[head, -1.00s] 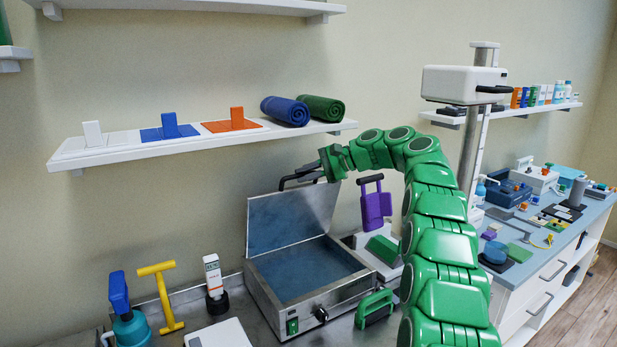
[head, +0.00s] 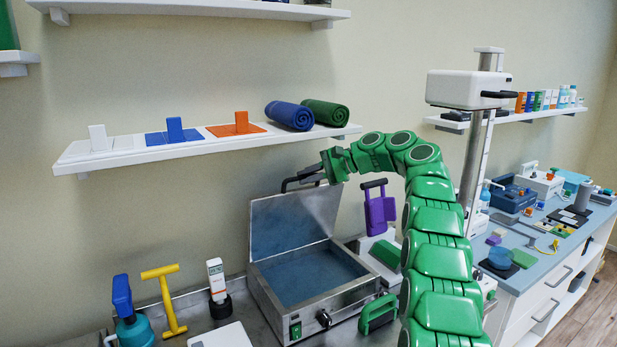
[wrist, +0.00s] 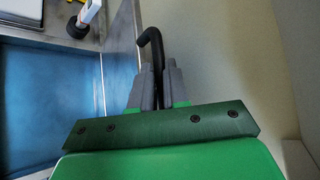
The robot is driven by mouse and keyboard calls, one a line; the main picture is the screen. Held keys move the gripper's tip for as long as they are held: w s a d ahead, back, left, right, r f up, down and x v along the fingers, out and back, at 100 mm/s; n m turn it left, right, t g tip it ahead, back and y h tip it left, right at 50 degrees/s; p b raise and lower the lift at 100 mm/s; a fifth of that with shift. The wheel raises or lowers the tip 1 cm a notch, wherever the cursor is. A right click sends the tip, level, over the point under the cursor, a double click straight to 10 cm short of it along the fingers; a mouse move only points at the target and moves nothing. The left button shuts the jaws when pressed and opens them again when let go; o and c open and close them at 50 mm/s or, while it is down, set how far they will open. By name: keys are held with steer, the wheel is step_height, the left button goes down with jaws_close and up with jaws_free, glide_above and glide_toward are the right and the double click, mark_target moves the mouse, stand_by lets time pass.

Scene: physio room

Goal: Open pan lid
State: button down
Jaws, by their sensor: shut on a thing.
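The metal pan (head: 322,312) stands on the steel counter with blue-looking water or lining inside. Its lid (head: 293,219) is raised about upright at the pan's back edge. The lid's black handle (head: 303,178) is at the lid's top. My gripper (head: 318,174) is at this handle, at the end of my green arm. In the wrist view my gripper (wrist: 158,88) has its grey fingers shut on the dark bent handle (wrist: 152,42). The lid's edge (wrist: 120,60) shows just left of the fingers. The far end of the handle is partly hidden by the gripper.
A wall shelf (head: 215,143) with rolled towels (head: 290,115) hangs close above the lid. A purple thing with a black handle (head: 378,208) is right of the pan. A yellow T-shaped tool (head: 165,300) and a white meter (head: 216,280) stand left.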

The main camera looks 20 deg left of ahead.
steer(key=c, duration=1.2)
jaws_free()
steer(key=shift+f, duration=0.2)
steer(key=shift+o, duration=0.4)
steer(key=shift+r, duration=0.15)
steer(key=shift+w+d+r, duration=0.1)
steer(key=shift+d, duration=0.3)
steer(key=w+d, duration=0.1)
steer(key=d, duration=1.1)
steer(key=shift+d+r, duration=0.1)
